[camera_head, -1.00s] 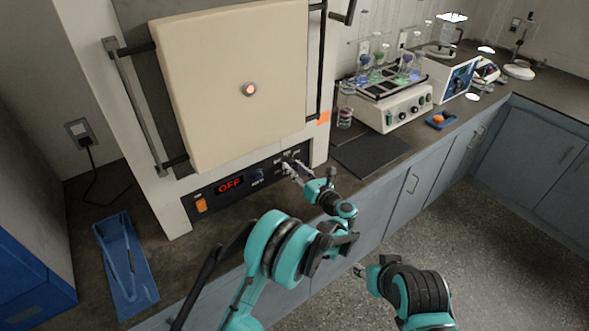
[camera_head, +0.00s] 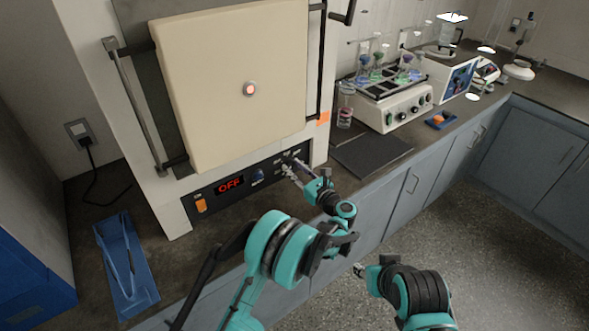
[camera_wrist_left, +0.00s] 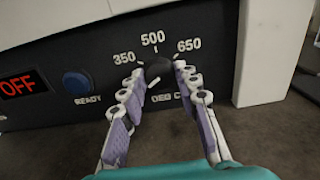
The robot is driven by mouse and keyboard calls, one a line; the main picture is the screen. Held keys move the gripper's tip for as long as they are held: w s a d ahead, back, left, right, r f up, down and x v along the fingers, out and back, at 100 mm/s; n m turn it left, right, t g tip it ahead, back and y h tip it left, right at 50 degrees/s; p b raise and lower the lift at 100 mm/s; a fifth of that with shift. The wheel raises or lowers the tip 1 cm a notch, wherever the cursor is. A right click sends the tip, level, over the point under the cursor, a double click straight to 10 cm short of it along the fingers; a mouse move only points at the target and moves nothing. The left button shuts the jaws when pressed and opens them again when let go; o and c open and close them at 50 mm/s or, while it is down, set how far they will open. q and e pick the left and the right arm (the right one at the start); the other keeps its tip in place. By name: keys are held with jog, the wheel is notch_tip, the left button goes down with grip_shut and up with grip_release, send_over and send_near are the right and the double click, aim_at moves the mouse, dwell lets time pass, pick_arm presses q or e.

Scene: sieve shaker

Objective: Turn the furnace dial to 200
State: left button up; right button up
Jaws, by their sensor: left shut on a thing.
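The furnace (camera_head: 235,85) stands at the left with its door shut. On its black panel (camera_head: 228,199) the display (camera_head: 229,185) reads OFF in red. The dark dial (camera_wrist_left: 159,70) shows in the left wrist view, with 350, 500 and 650 printed around it. A short white mark on its lower part slants toward the lower left; the 200 label is not visible. My left gripper (camera_wrist_left: 158,92) is shut on the dial, one finger on each side. It also shows at the panel's right end in the head view (camera_head: 291,168). My right gripper (camera_head: 358,269) is low, in front of the cabinets, too small to read.
An orange switch (camera_head: 201,205) and a blue READY button (camera_wrist_left: 76,83) are on the panel. A blue tray (camera_head: 126,265) lies at the counter's left. A dark mat (camera_head: 370,154) and a shaker with flasks (camera_head: 395,107) are to the right.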

pick_arm(q)
jog(key=o, duration=1.2)
jog(key=shift+c, duration=0.2)
jog(key=shift+m, duration=0.3)
